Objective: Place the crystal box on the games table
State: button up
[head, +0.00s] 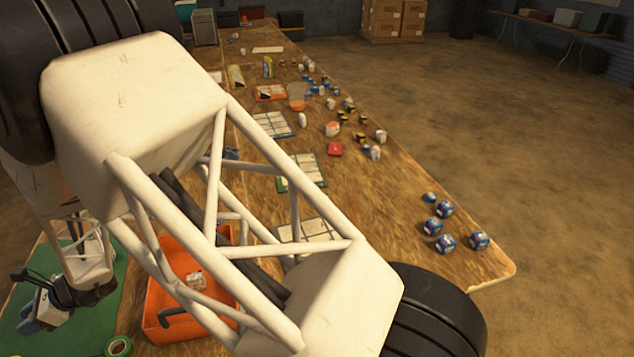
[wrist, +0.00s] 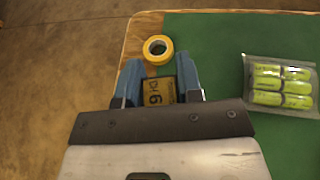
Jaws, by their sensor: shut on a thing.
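The crystal box, a small tan box with dark lettering (wrist: 159,92), sits between the two blue fingers of my gripper (wrist: 158,66) in the wrist view. The gripper is shut on it, and the dark gripper body hides the box's near end. In the head view my gripper (head: 38,312) is at the lower left, over a green mat (head: 112,268); the box cannot be made out there. A long wooden table (head: 430,215) runs away to the back. I cannot tell whether it is the games table.
A yellow tape roll (wrist: 157,49) lies beyond the fingers, and a clear pack of green cells (wrist: 282,85) lies right. An orange tray (head: 165,245) stands right of the mat. Several blue pieces (head: 445,243) lie near the table's right corner; bare wood lies left of them.

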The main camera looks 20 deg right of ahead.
notch_tip(320, 180, up, 11)
jog(key=shift+w+d+f, duration=0.15)
jog(key=w+d+m+t, duration=0.1)
jog(key=w+d+t, duration=0.1)
jog(key=w+d, duration=0.8)
jog(key=w+d+m+t, duration=0.2)
jog(key=w+d, duration=0.5)
jog(key=d, duration=0.5)
jog(key=w+d+m+t, duration=0.1)
jog(key=w+d, duration=0.3)
jog(key=d, duration=0.9)
jog(key=w+d+m+t, duration=0.2)
jog(key=w+d, duration=0.3)
jog(key=d, duration=0.8)
jog(key=s+d+m+t+h, duration=0.1)
jog(key=s+d+m+t, duration=0.15)
jog(key=d, duration=1.25)
jog(key=s+d+m+t+h, duration=0.1)
jog(key=s+d, duration=0.3)
jog(key=d, duration=1.2)
jog(key=s+d+m+t+h, duration=0.2)
jog(key=s+d, duration=0.1)
jog(key=d, duration=1.2)
jog(key=shift+g, duration=0.25)
jog(key=f, duration=1.5)
jog(key=shift+s+d, duration=0.1)
jog(key=shift+d, duration=0.1)
jog(key=shift+f, duration=0.6)
